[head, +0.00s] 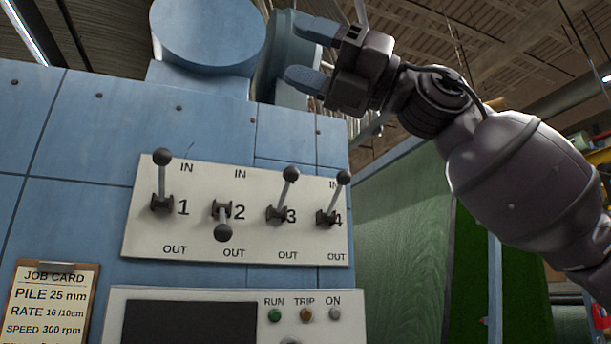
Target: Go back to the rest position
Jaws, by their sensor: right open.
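My right gripper (312,55) is raised in the upper middle of the head view, above the lever panel. Its two blue-tipped fingers are apart with nothing between them. They point left in front of the machine's blue rounded parts. The white lever panel (150,235) carries levers 1 to 3 and another numbered 4. Lever 1 (162,158), lever 3 (291,174) and lever 4 (343,178) have their knobs up towards IN. Lever 2 (222,232) has its knob down towards OUT. The gripper is clear of all the knobs. My left gripper is not in view.
The blue machine housing (60,130) fills the left and middle. A job card (50,305) hangs at lower left. A dark screen (190,322) sits below the levers, beside the RUN, TRIP and ON lamps. Green turf (510,285) and a green board (400,240) stand at right.

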